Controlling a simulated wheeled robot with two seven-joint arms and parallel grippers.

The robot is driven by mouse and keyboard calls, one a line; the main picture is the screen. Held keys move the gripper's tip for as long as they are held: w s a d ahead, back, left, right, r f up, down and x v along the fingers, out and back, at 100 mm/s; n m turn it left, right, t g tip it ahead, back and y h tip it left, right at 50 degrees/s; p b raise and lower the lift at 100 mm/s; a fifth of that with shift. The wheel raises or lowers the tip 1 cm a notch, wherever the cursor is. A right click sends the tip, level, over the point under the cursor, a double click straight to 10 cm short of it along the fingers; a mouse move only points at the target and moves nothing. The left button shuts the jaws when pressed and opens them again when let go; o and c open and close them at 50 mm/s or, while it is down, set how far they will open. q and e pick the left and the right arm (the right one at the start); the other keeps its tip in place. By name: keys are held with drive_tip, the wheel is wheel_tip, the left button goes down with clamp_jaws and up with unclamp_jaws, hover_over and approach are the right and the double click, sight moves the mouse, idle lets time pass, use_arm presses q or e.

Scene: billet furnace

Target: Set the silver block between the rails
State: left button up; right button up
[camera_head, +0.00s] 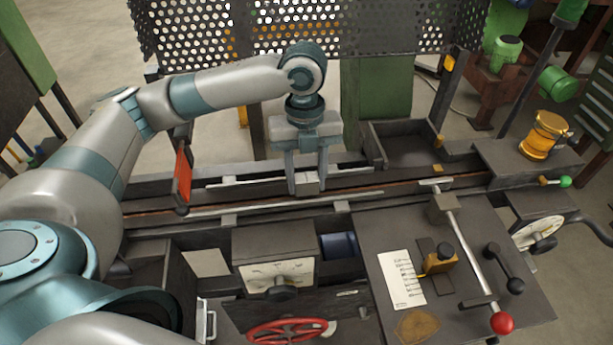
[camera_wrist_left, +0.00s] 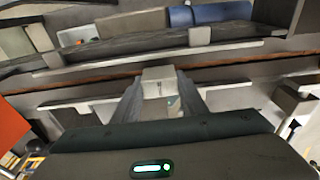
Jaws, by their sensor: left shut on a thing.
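The silver block (camera_head: 307,183) is a small pale metal cube between the fingertips of my left gripper (camera_head: 307,188). The gripper points down and is shut on the block. In the left wrist view the block (camera_wrist_left: 159,82) shows between the two fingers (camera_wrist_left: 160,98). The rails (camera_head: 365,191) run left to right as long bars on the machine bed, with a dark channel between them. The block is over this channel, between the near rail and the far rail. I cannot tell whether it touches the bed. My right gripper is not in view.
A red plate (camera_head: 183,178) stands at the left of the rails. A lever with a red knob (camera_head: 502,322) slants over the front panel. A red handwheel (camera_head: 287,332) is at the front. A perforated screen (camera_head: 400,30) stands behind. An open tray (camera_head: 405,157) lies behind the rails.

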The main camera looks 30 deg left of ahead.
use_arm(q)
drive_tip(key=shift+f, duration=0.5)
idle(0.7)
drive_tip(key=o, duration=1.3)
drive_tip(key=shift+c, duration=0.2)
drive_tip(key=r+p, duration=0.6)
drive_tip(key=w+r+p, duration=0.1)
drive_tip(key=r+p, duration=0.2)
drive_tip(key=shift+a+r+p, duration=0.2)
drive_tip(key=shift+a+p, duration=0.1)
wheel_tip(320, 180, up, 8)
drive_tip(key=shift+w+a+p, duration=0.35)
drive_tip(key=shift+p, duration=0.1)
drive_tip(key=shift+f, duration=0.15)
